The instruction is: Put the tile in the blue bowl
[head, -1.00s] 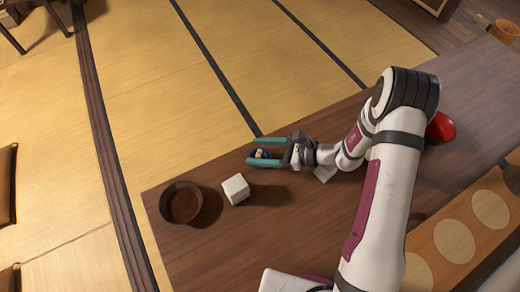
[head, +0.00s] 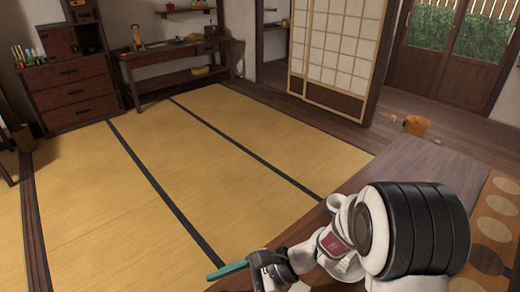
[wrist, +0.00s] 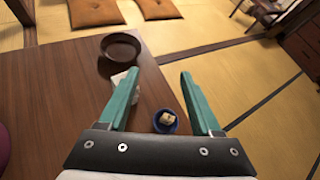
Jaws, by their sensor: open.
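In the wrist view a small dark blue bowl (wrist: 160,128) shows between the fingers, nearer the right one. A small cream block (wrist: 168,118), which looks like the tile, lies inside it. My gripper (wrist: 160,88) is open, its two teal fingers wide apart with nothing gripped between them.
A brown round bowl (wrist: 121,45) stands farther along the wooden table (wrist: 60,85). A white block (wrist: 118,78) is beside it, partly hidden by the left finger. A red object (head: 465,285) peeks from behind my arm in the head view. Tatami (head: 140,150) lies beyond the table edge.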

